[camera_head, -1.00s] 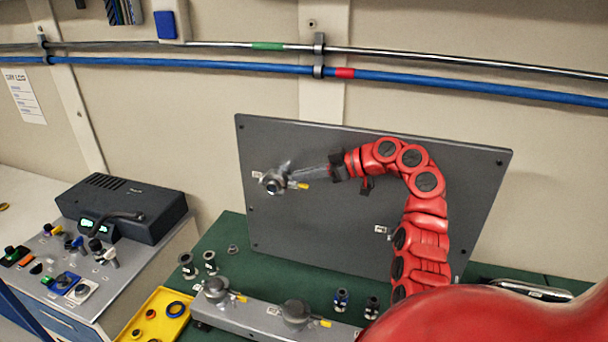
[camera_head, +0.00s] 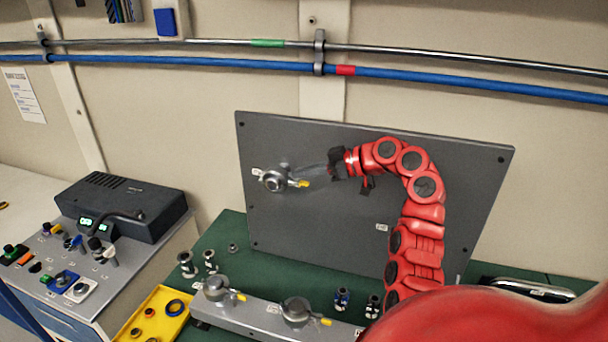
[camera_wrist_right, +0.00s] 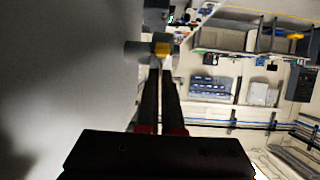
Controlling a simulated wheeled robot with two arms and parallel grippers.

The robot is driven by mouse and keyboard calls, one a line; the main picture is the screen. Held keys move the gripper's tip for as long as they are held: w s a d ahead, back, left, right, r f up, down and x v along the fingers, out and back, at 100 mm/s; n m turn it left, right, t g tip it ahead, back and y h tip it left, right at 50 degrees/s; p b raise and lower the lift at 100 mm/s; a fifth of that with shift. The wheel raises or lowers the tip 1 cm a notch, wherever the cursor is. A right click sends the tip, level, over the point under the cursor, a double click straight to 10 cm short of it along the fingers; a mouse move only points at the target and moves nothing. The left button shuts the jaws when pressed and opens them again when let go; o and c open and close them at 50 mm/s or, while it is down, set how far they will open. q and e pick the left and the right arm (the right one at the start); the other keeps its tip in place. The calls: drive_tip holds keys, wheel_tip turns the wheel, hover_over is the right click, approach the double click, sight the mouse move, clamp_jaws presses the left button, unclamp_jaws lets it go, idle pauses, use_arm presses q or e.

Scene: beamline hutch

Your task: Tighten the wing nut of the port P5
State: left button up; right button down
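A round grey port with a clamp (camera_head: 273,180) is mounted on the upright grey panel (camera_head: 330,225). Its yellow wing nut (camera_head: 303,184) points right. A small white label beside the port is too small to read. My right gripper (camera_head: 297,171) reaches in from the right, its slim fingers at the port's right side, close to the wing nut. In the right wrist view, the close-set fingers (camera_wrist_right: 160,72) point at the yellow wing nut (camera_wrist_right: 163,48), which sits at their tips. Whether they pinch it cannot be told. My left gripper is not in view.
A bench rail (camera_head: 255,318) in front carries two more grey ports with yellow wing nuts. Small fittings (camera_head: 342,299) stand on the green bench. A yellow tray (camera_head: 157,316) and a dark control box (camera_head: 122,207) are at left.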

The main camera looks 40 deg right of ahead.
drive_tip(key=shift+a+f+m+t+h+b, duration=0.15)
drive_tip(key=shift+m+t+h+b, duration=0.15)
drive_tip(key=shift+m+h+b, duration=0.5)
drive_tip(key=shift+a+f+m+t+h+b, duration=0.15)
drive_tip(key=shift+m+t+h+b, duration=0.15)
drive_tip(key=shift+m+h+b, duration=0.5)
drive_tip(key=m+h, duration=0.3)
drive_tip(key=shift+s+a+r+h+b, duration=0.1)
drive_tip(key=shift+a+r+h+b, duration=0.2)
drive_tip(key=shift+a+h+b, duration=0.1)
drive_tip(key=shift+d, duration=0.1)
drive_tip(key=c, duration=1)
unclamp_jaws()
drive_tip(key=shift+c, duration=0.2)
